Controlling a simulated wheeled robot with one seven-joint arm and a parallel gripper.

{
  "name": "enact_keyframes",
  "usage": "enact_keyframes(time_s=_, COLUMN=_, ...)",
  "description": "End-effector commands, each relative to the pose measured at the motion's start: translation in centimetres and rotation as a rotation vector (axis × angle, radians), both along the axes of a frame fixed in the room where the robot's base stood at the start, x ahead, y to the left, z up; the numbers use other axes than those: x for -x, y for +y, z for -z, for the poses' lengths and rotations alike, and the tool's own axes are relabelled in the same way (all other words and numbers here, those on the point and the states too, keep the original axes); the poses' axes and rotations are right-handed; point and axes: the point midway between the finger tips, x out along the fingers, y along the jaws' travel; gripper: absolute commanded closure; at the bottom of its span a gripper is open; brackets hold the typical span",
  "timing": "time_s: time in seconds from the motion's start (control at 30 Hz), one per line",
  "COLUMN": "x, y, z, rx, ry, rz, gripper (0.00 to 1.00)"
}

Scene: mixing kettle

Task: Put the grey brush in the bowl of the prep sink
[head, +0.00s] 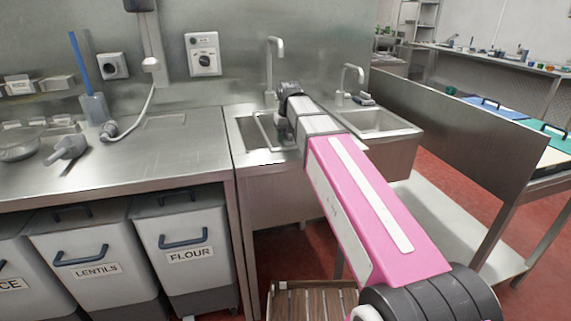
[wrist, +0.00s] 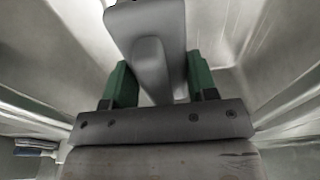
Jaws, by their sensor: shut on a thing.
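The grey brush (wrist: 150,55) is in the wrist view, a smooth grey body with a wider block at its far end. My gripper (wrist: 157,82) has green fingers, one on each side of the brush, and is shut on it. In the head view my arm reaches over the prep sink (head: 247,134), the left of two basins. There the gripper itself is hard to make out behind my wrist. Bare metal basin walls surround the brush in the wrist view. I cannot tell whether the brush touches the bowl's floor.
A tap (head: 270,65) stands behind the prep sink. A second basin (head: 378,124) with its own tap (head: 345,80) is to the right. A steel partition (head: 450,125) stands farther right. The steel counter (head: 180,150) at left has clear space.

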Motion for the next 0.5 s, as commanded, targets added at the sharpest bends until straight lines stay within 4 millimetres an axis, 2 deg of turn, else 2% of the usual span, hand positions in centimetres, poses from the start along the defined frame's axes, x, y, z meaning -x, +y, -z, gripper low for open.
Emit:
enact_keyframes(time_s=0.17, x=0.1, y=0.0, z=1.9, rx=0.001, ry=0.002, rz=0.000, gripper=0.85)
enact_keyframes(time_s=0.4, x=0.1, y=0.0, z=5.6, rx=0.001, ry=0.002, rz=0.000, gripper=0.85)
enact_keyframes(time_s=0.5, x=0.0, y=0.0, z=6.3, rx=0.000, ry=0.001, rz=0.000, gripper=0.85)
